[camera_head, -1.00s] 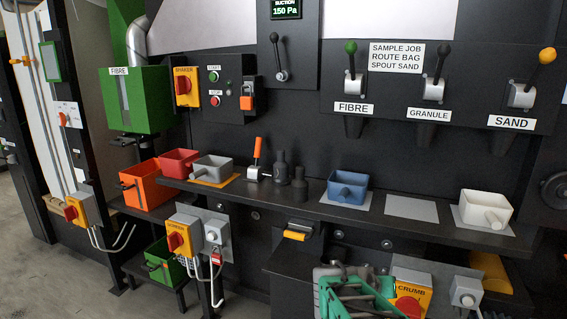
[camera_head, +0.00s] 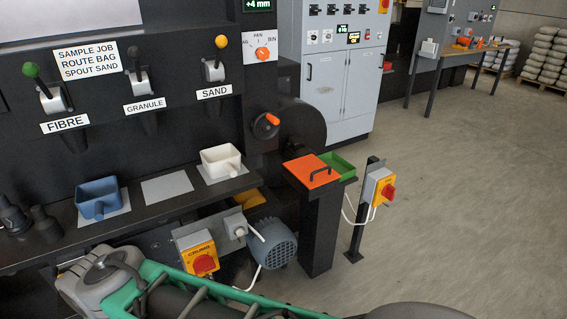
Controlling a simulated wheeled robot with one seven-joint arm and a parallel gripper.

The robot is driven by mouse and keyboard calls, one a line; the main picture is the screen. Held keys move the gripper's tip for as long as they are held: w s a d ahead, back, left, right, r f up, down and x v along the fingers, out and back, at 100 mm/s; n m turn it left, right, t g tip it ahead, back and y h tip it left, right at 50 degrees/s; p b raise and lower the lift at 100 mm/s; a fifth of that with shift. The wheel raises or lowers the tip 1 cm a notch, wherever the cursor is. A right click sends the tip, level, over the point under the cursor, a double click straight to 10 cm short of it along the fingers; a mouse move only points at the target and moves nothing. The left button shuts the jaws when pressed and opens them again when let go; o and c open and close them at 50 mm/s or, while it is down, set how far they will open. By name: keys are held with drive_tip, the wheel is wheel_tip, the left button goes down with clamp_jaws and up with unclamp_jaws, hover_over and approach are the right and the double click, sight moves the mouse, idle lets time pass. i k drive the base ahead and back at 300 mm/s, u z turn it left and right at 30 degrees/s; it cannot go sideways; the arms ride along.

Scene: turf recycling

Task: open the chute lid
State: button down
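My teal and grey arm crosses the bottom of the view, below and to the left of the pedestal and apart from the plate. My gripper's fingers do not show.
A switch post (camera_head: 378,190) with a white cable stands just right of the pedestal. A blue-grey motor (camera_head: 272,245) and a yellow CRUMB switch box (camera_head: 198,256) sit low to the left. A white scoop (camera_head: 221,161) rests on the shelf. Open floor lies to the right.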

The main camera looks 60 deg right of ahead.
sight(310, 170)
drive_tip(key=z, duration=2.65)
drive_tip(key=i, duration=1.3)
drive_tip(key=u, duration=0.35)
